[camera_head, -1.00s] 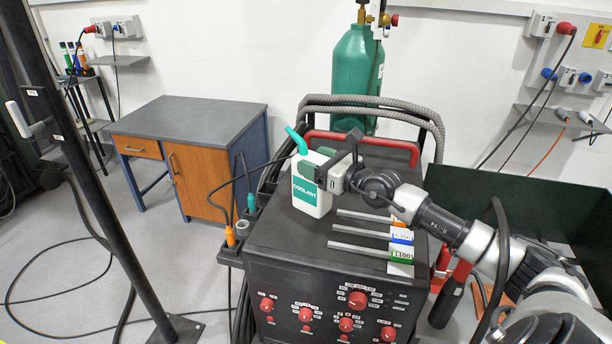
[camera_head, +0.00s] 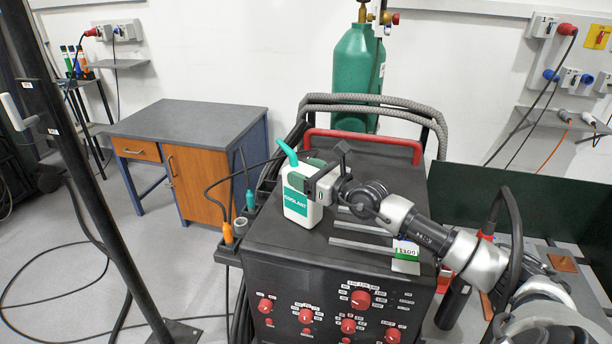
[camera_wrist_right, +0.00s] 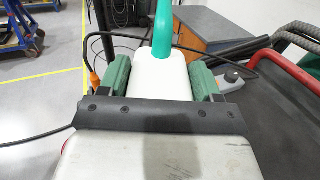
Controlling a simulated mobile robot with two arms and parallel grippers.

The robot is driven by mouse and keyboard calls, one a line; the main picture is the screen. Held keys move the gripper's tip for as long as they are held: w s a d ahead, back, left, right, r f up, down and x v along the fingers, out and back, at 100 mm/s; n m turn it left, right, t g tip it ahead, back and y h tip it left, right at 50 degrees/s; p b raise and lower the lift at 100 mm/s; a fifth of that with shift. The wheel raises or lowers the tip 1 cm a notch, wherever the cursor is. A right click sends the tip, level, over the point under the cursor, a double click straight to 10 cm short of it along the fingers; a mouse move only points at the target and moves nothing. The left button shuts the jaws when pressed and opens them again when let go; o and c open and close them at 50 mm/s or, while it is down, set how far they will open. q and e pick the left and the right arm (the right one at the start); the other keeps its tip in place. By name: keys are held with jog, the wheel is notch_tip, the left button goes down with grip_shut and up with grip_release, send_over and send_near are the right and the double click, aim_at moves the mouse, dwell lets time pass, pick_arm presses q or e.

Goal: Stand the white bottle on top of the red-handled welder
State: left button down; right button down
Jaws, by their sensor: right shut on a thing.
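The white bottle (camera_head: 296,203), labelled coolant with a teal spout, is upright over the left part of the welder's dark top (camera_head: 270,250). I cannot tell for sure if its base touches the top. My right gripper (camera_head: 312,183) is shut around the bottle's upper part from the right. In the right wrist view the white bottle (camera_wrist_right: 161,80) sits between the green finger pads of the right gripper (camera_wrist_right: 161,82). The welder has a red handle (camera_head: 365,141) at the back and red knobs in front. My left gripper is not in view.
A green gas cylinder (camera_head: 358,75) and thick hoses are behind. A desk (camera_head: 185,122) stands back left.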

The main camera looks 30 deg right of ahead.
jog(key=shift+c, duration=1.4)
grip_release()
jog(key=shift+f, duration=0.15)
jog(key=shift+o, duration=0.4)
jog(key=shift+s, duration=0.1)
jog(key=b+v, duration=0.4)
jog(key=v, duration=0.7)
jog(key=shift+s, duration=0.35)
jog(key=shift+d+r, duration=0.1)
jog(key=shift+r, duration=0.15)
